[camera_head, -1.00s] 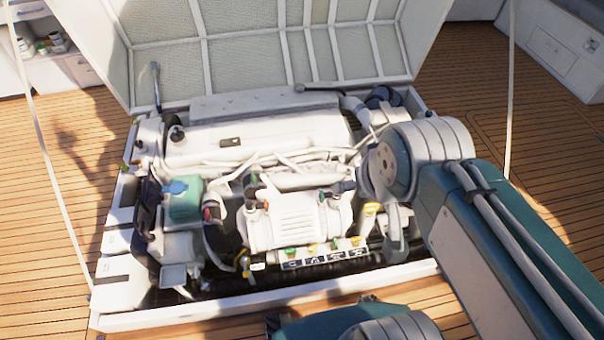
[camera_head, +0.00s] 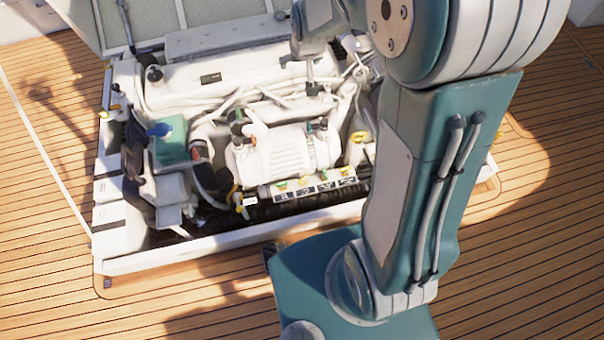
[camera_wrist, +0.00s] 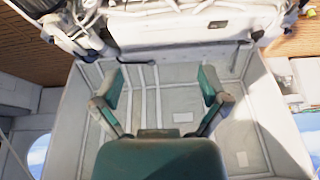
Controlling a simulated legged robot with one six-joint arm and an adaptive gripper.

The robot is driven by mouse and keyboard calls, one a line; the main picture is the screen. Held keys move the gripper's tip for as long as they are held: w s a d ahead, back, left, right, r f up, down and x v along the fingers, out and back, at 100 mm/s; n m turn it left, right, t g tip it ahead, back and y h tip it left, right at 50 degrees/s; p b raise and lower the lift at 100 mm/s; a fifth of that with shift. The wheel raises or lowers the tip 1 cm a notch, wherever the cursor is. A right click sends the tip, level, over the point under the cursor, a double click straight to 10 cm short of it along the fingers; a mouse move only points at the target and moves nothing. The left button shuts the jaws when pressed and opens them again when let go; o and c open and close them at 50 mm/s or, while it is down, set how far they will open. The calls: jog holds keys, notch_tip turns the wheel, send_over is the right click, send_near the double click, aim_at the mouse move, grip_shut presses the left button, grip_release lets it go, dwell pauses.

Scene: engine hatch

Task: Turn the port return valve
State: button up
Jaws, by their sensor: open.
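A row of small valves with green, yellow and orange handles sits on the labelled valve manifold (camera_head: 318,187) at the front of the engine, in the head view. The labels are too small to read, so I cannot tell which is the port return valve. My gripper (camera_head: 300,72) hangs above the back part of the engine, behind and above the manifold and apart from it. In the wrist view my gripper (camera_wrist: 160,88) is open and empty, its two fingers spread wide. The manifold cannot be made out in the wrist view.
The white engine (camera_head: 285,150) fills the open hatch bay. The raised hatch lid (camera_wrist: 165,100) stands behind it. A teal box with a blue cap (camera_head: 170,142) is at the left. The hatch's front rim (camera_head: 190,250) and wooden deck (camera_head: 60,280) are clear at the left.

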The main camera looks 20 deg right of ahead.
jog(key=s+x, duration=0.1)
jog(key=x, duration=1.3)
send_near(303, 180)
jog(key=w, duration=0.1)
jog(key=shift+m+g+h, duration=0.3)
jog(key=shift+g, duration=0.1)
jog(key=shift+x, duration=5.65)
jog(key=shift+a, duration=0.2)
